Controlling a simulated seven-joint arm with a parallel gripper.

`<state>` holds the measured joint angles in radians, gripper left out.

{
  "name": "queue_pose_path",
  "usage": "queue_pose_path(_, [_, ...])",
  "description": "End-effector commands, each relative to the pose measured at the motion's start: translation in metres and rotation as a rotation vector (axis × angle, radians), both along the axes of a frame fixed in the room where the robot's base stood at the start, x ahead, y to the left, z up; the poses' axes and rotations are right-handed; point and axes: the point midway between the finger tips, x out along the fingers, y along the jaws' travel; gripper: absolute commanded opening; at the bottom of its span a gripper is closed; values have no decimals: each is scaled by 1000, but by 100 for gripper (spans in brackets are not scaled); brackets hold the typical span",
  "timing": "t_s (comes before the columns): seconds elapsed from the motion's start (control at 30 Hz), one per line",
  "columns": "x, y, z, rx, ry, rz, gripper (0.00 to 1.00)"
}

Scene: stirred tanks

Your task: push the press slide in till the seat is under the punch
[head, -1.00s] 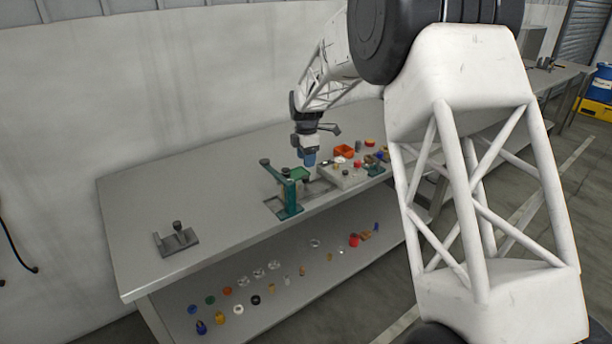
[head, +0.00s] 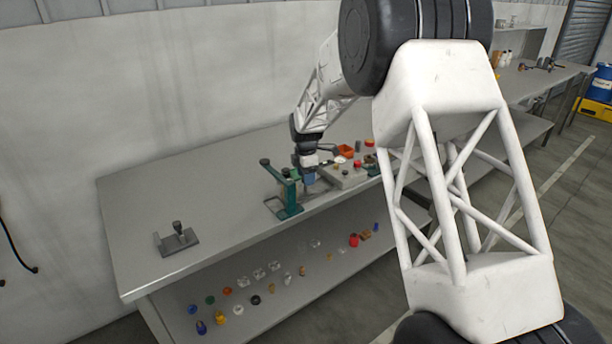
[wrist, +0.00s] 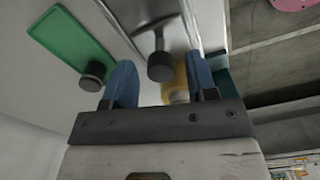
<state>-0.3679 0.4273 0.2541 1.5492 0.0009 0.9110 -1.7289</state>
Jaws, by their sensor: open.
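The green press (head: 289,196) stands near the front edge of the bench in the head view. My gripper (head: 308,183) is low, just right of its post. In the wrist view my gripper (wrist: 160,64) has its blue fingers apart. A dark round knob (wrist: 160,68) on a grey metal bar shows between them, with a yellowish cylinder (wrist: 180,80) beside it near the right finger. A green plate (wrist: 72,38) with a black knob lies left of the fingers. I cannot tell contact with the slide. The seat and punch are not clearly visible.
A grey fixture (head: 177,240) sits on the left of the bench (head: 130,200), with clear room between. Several small parts stand on the lower shelf.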

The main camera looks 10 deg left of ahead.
Motion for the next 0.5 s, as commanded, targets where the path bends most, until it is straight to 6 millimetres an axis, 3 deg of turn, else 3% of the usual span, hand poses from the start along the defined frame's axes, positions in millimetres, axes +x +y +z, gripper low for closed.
queue_pose_path(0.07, [0,0,0,0,0,0,51])
queue_pose_path(0.4, [0,0,0,0,0,0,0])
queue_pose_path(0.5, [0,0,0,0,0,0,0])
